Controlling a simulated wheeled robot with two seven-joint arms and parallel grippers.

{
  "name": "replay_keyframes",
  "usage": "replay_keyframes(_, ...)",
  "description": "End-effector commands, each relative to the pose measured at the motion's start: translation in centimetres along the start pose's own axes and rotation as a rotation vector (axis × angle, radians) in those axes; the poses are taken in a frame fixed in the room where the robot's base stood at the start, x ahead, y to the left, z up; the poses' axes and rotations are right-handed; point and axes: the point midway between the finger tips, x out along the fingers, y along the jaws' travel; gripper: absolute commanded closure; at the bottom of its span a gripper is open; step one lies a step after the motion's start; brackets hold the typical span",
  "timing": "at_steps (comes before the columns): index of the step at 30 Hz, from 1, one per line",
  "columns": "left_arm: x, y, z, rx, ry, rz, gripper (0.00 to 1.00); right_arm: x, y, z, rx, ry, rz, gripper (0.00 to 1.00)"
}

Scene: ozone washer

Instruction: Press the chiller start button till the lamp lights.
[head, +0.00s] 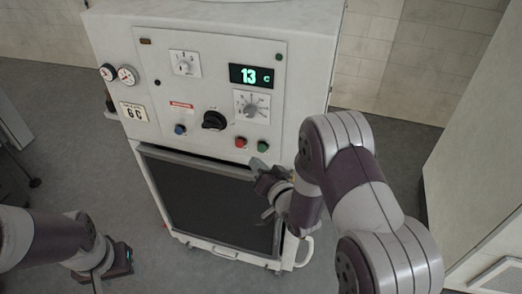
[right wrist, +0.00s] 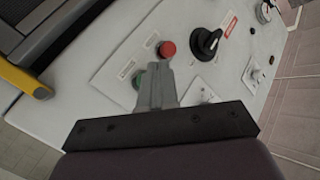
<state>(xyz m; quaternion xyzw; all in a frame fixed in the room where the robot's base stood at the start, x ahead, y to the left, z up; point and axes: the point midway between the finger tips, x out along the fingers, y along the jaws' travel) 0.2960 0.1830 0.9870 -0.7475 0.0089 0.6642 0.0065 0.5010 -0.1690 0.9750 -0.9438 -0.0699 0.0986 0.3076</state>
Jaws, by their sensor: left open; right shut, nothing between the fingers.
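The chiller's white control panel (head: 215,100) faces me in the head view. A green button (head: 263,146) sits low on its right, beside a red button (head: 241,142). In the right wrist view the green button (right wrist: 137,81) is partly hidden by my fingers, and the red button (right wrist: 167,49) shows clear. My right gripper (head: 256,164) is shut and empty, just below the green button in the head view; contact cannot be told. Its fingers (right wrist: 162,70) point at the panel. A small dark green lamp (head: 278,57) at the top right looks unlit. My left gripper (head: 128,262) is open, low at left.
The panel also has a black rotary knob (head: 214,121), a blue button (head: 180,129), a display (head: 251,76) reading 13 C and two gauges (head: 118,74). A dark front grille (head: 205,200) lies below. A white cabinet (head: 480,170) stands at right.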

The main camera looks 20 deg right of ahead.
Motion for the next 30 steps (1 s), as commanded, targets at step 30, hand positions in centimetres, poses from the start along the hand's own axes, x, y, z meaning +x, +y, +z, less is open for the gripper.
replay_keyframes(30,0.3,0.0,0.04,0.0,0.0,0.0,0.42,1.12,0.88,-0.82,-0.001,-0.001,0.001,1.0)
